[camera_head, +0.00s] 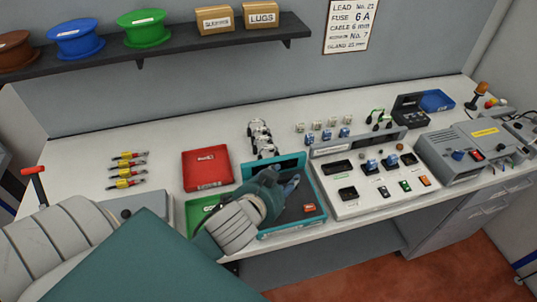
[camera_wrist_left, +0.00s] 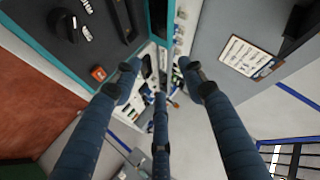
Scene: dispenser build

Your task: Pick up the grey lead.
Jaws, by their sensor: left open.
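The arm hides part of the unit. My right gripper is not in view.
A red box (camera_head: 206,169) and a green box (camera_head: 199,214) are left of the teal unit. Yellow-red connectors (camera_head: 127,170) lie at left. A shelf (camera_head: 165,53) hangs above.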

